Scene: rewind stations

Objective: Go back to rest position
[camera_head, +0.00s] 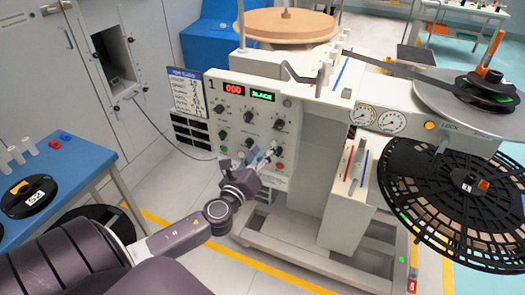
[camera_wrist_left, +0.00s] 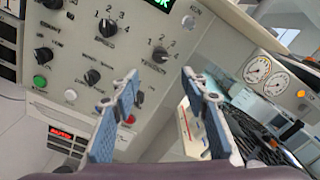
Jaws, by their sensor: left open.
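My left arm comes in from the lower left in the head view. Its gripper (camera_head: 260,160) is in front of the control panel (camera_head: 222,125) of the rewind machine, close to the lower knobs. In the left wrist view the two blue-padded fingers of the gripper (camera_wrist_left: 162,88) stand wide apart with nothing between them. Behind them are black knobs, a green button (camera_wrist_left: 40,82) and a red button (camera_wrist_left: 130,119). Whether the fingers touch the panel cannot be told. My right gripper is not in view.
A blue table (camera_head: 75,190) with a labelled reel (camera_head: 28,195) stands at the left. A large black reel (camera_head: 460,195) hangs on the machine's right side. Two gauges (camera_head: 377,120) sit on its front. Yellow lines (camera_head: 285,272) mark the floor.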

